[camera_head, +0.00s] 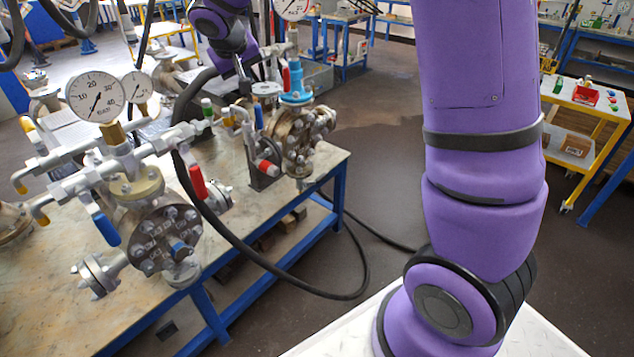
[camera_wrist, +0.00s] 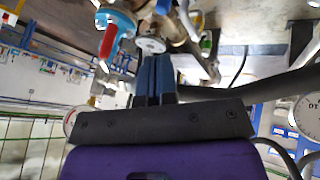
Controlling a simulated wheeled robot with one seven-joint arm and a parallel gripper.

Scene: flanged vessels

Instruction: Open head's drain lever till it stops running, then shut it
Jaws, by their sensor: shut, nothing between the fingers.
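In the head view, the far flanged vessel (camera_head: 296,143) stands at the bench's right end. It carries a blue collar (camera_head: 296,97), an upright red lever (camera_head: 286,78), a blue lever (camera_head: 259,117) and a low red-ended lever (camera_head: 268,168). I cannot tell which is the drain lever, and no running liquid is clear. My gripper (camera_head: 244,92) points down beside the vessel's upper fittings. In the wrist view my gripper (camera_wrist: 155,62) is shut and empty, its tips close to a round grey cap (camera_wrist: 150,44); contact is unclear. The upright red lever (camera_wrist: 107,44) hangs to its left.
A nearer flanged vessel (camera_head: 165,240) with a gauge (camera_head: 96,97) and red, blue and yellow levers stands on the bench (camera_head: 125,315). A black hose (camera_head: 255,268) loops past the bench's front edge. A yellow trolley (camera_head: 594,105) stands at right, with open floor between.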

